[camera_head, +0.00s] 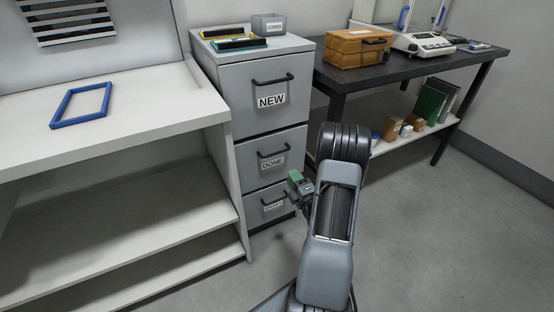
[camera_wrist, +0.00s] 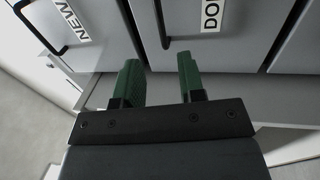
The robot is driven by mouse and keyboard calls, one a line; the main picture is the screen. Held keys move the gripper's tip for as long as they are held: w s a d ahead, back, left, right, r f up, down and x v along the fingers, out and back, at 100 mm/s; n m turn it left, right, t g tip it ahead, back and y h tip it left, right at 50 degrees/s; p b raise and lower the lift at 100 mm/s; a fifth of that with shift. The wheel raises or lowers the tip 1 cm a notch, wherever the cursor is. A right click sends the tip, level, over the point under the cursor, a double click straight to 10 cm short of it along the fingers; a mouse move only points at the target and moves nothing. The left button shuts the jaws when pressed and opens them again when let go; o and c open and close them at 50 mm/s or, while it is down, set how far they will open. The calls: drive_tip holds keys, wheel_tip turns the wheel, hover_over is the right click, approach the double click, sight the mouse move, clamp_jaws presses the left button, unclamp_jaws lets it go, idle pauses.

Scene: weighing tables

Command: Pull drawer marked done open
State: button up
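The grey filing cabinet (camera_head: 226,110) has three drawers, all closed. The drawer marked DONE (camera_head: 290,145) is the middle one, with a dark bar handle (camera_head: 272,159) above its label. In the wrist view, the DONE drawer (camera_wrist: 190,45) is straight ahead, its handle (camera_wrist: 164,28) lying between the lines of my two green fingers but beyond their tips. My gripper (camera_head: 297,182) is in front of the cabinet's right side, at about the height of the lower drawers. In the wrist view my gripper (camera_wrist: 158,68) is open and empty, apart from the handle.
The drawer marked NEW (camera_head: 290,98) is above, and a bottom drawer (camera_head: 262,205) is below. A white shelf table (camera_head: 130,115) stands left of the cabinet. A black table (camera_head: 400,73) with a wooden box (camera_head: 355,50) stands right. The floor (camera_head: 420,230) at right is clear.

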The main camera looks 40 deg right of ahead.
sight(277, 152)
drive_tip(key=b+x, duration=0.1)
drive_tip(key=x, duration=1.1)
drive_tip(key=shift+w+b, duration=0.35)
drive_tip(key=shift+w, duration=0.05)
drive_tip(key=shift+c, duration=0.2)
clamp_jaws()
